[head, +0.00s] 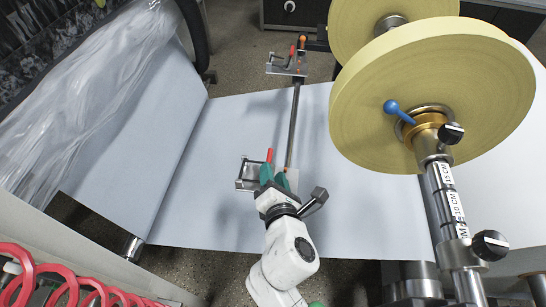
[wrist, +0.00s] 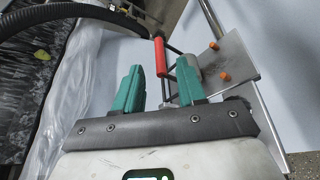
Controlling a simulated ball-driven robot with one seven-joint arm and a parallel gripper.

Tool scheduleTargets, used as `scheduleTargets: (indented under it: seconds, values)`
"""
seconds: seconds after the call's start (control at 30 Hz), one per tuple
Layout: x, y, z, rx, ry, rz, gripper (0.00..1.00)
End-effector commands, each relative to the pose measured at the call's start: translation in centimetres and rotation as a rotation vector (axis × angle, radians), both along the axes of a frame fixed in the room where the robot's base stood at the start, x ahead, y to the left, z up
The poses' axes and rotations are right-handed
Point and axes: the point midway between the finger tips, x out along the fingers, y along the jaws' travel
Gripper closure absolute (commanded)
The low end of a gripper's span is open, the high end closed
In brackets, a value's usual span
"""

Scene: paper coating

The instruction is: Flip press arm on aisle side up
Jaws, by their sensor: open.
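The near press arm has a red handle (head: 269,156) and sits on a metal bracket (head: 249,177) at the near end of a long rod. In the wrist view the red handle (wrist: 160,56) stands upright just beyond my fingertips, on a thin dark lever beside a metal plate (wrist: 232,68) with orange knobs. My gripper (head: 273,178) has green fingers, which are apart and empty. In the wrist view my gripper (wrist: 158,80) shows the handle roughly between the two fingers and ahead of them. Contact cannot be told.
A second press arm (head: 291,50) with a red handle is at the rod's far end. White paper (head: 230,140) runs underneath. Large yellow rolls (head: 440,95) on a spindle stand to the right. Clear plastic film (head: 100,85) hangs at left. Red rings (head: 60,285) line the lower left.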

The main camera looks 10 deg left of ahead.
Motion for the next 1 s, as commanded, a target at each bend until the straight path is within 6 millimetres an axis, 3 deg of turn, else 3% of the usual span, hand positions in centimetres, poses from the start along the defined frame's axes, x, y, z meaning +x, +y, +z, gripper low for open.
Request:
scheduleTargets:
  seconds: [0.2,0.4,0.83,1.0]
  values:
    - [3.9,1.0,-1.2,0.001,0.000,-0.002,0.60]
    - [6.0,1.6,-1.8,0.001,0.000,0.000,0.60]
    - [6.7,1.7,-2.0,0.001,0.001,-0.001,0.61]
    - [6.7,1.7,-2.0,0.001,0.001,-0.001,0.77]
